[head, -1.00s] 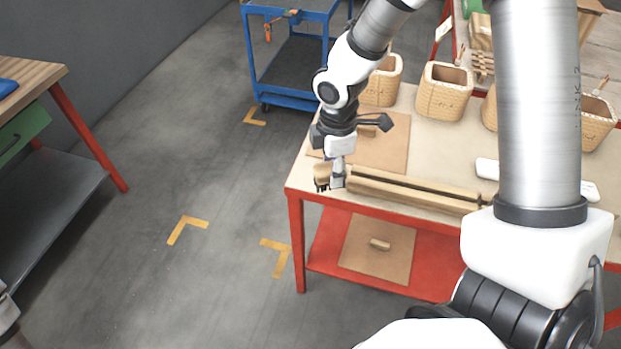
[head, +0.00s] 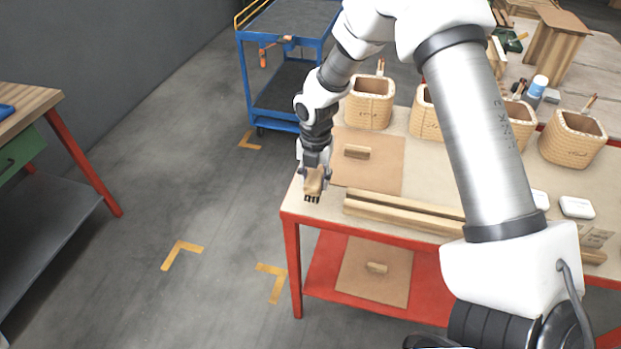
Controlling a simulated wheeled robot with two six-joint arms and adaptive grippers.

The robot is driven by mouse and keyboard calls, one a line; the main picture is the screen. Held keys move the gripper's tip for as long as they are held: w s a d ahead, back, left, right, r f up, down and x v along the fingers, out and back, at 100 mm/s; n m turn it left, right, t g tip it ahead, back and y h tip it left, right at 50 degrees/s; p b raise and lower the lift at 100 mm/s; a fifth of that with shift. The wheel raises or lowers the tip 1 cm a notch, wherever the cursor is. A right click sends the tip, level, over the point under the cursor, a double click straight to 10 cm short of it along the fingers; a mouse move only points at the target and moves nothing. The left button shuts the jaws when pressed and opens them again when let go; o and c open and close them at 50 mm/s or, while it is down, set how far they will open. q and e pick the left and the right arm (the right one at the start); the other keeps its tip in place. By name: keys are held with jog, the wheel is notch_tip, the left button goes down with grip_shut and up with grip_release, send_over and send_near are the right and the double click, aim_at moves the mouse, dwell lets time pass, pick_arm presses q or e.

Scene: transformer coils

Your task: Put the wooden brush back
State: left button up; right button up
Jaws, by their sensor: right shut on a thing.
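The wooden brush (head: 314,186) is in my right gripper (head: 314,172), with its dark bristles pointing down. The gripper is shut on its wooden body, above the left front corner of the red-legged table (head: 430,180). I cannot tell whether the bristles touch the tabletop. A long wooden rail with a groove (head: 400,211) lies along the table's front edge, just right of the brush. My left gripper is not in view.
A brown board (head: 385,178) with a wooden handle lies behind the brush. Several woven coil baskets (head: 370,102) stand along the back. A blue cart (head: 290,70) stands behind the table. White boxes (head: 577,207) lie at the right.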

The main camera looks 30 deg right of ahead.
aim_at(310, 184)
jog(key=shift+w, duration=0.8)
jog(key=shift+w+f, duration=0.2)
jog(key=shift+f, duration=0.15)
notch_tip(310, 184, down, 2)
jog(key=shift+s+f+p, duration=0.1)
jog(key=shift+f+p, duration=0.15)
jog(key=shift+p, duration=0.2)
jog(key=shift+f, duration=0.3)
jog(key=shift+f, duration=0.1)
jog(key=o, duration=1.2)
notch_tip(310, 184, up, 12)
jog(key=shift+r+b, duration=0.2)
jog(key=shift+b, duration=0.55)
